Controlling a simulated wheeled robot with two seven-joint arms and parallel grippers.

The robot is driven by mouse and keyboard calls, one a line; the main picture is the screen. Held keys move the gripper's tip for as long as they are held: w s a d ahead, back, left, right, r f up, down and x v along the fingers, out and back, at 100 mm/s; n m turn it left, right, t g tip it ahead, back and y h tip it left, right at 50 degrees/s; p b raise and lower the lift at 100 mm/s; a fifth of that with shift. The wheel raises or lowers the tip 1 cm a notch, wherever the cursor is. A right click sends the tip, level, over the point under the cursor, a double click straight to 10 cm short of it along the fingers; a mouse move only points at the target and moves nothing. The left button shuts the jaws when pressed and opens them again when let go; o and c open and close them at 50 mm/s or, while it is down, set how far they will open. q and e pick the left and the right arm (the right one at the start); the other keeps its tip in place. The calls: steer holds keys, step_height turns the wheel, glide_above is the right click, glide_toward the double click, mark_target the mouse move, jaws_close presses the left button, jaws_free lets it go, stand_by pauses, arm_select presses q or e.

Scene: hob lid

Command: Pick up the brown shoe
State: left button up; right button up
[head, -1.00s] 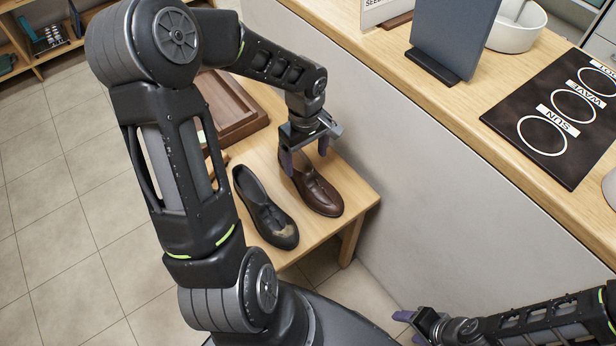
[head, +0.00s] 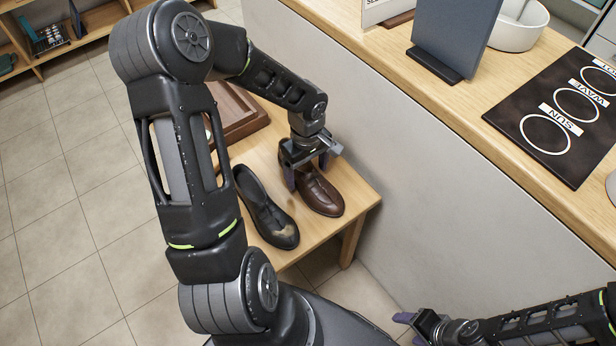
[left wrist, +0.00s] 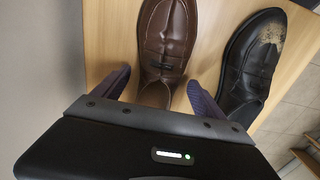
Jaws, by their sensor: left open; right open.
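The brown shoe (head: 320,195) lies on a low wooden table, its toe toward the front edge. It also shows in the left wrist view (left wrist: 162,45). My left gripper (head: 307,177) is open above the shoe's rear part, with one finger on each side of it. In the left wrist view the fingers (left wrist: 155,92) flank the shoe, with a gap on the left side; the right finger lies between the brown shoe and the black shoe (left wrist: 250,60). The black shoe (head: 265,208) lies just left of the brown one. My right gripper (head: 418,322) is open at the bottom, away from the shoes.
The low table (head: 362,192) has a brown wooden tray (head: 238,112) at its back. A grey counter wall (head: 430,190) rises right of the table.

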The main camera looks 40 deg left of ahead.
stand_by(0.4)
arm_select(q)
steer(key=c, duration=1.7)
steer(key=shift+r, duration=0.15)
step_height(320, 180, up, 10)
steer(key=shift+f+p, duration=0.1)
steer(key=shift+p, duration=0.65)
